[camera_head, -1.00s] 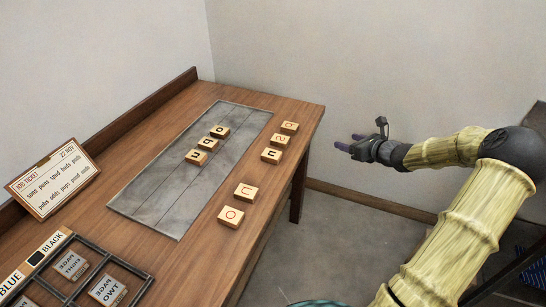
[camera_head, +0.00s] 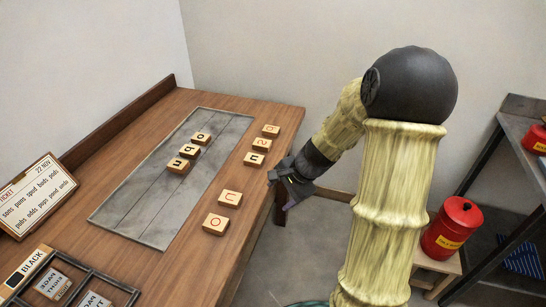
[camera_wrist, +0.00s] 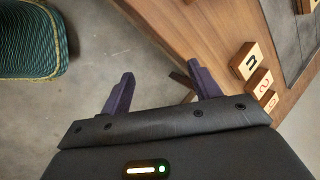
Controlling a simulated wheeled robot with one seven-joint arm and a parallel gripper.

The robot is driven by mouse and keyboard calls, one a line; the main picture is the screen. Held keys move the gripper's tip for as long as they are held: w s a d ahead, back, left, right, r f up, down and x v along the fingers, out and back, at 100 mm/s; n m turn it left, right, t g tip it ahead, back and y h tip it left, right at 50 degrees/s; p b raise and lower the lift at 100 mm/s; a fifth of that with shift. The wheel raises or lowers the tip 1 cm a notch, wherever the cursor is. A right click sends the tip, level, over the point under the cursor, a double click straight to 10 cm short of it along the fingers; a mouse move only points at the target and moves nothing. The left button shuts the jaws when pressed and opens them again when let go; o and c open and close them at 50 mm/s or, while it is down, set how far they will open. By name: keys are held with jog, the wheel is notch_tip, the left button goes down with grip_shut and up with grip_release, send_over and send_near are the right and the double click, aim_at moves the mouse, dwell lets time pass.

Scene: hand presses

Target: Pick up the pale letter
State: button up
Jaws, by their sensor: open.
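Letter blocks lie along the table's near right edge. In the head view these are a block with a faint orange letter (camera_head: 270,130), a red-lettered block (camera_head: 262,144), a black n block (camera_head: 254,159), a block with a thin orange-red U (camera_head: 230,199) and one with a red O (camera_head: 215,223). I cannot tell for sure which is the pale letter. My gripper (camera_head: 292,199) is open and empty, off the table's right edge. In the wrist view its fingers (camera_wrist: 160,73) are apart, with the n block (camera_wrist: 247,60) and two red-lettered blocks to the right.
Three black-lettered blocks (camera_head: 189,151) sit on the grey plate (camera_head: 130,207). A job ticket (camera_head: 38,195) and a framed tray (camera_head: 118,288) are at left. Red cans (camera_head: 453,228) stand at right. A green padded seat (camera_wrist: 28,45) shows in the wrist view.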

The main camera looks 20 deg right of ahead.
jog(key=s+a+r+n+h, duration=0.1)
jog(key=s+r+n+h, duration=0.1)
jog(key=s+n, duration=0.4)
jog(key=s+a+r+n+h, duration=0.2)
jog(key=s+n, duration=0.5)
jog(key=shift+s+n+g, duration=0.25)
jog(key=shift+n+g, duration=0.05)
jog(key=shift+g, duration=0.1)
